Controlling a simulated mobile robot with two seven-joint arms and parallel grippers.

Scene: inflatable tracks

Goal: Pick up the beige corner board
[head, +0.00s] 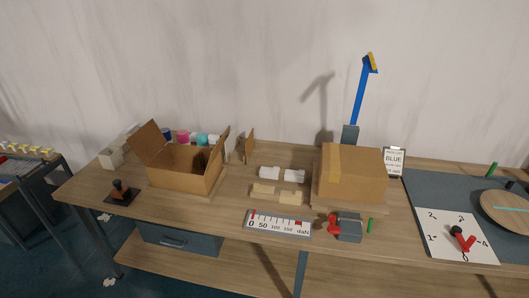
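Two small beige pieces lie side by side on the wooden table, a left one (262,190) and a right one (290,198); they look like beige corner boards. Two similar white pieces, a left one (269,173) and a right one (294,175), lie just behind them. The pieces are small, so their exact shape is hard to tell. Neither of my grippers is in the head view, and nothing is seen touching the beige pieces.
An open cardboard box (185,178) stands left and a taped closed box (352,174) right of the pieces. A force scale (277,224) lies in front. A blue post (358,100) rises behind the closed box. A dial board (450,236) lies at right.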

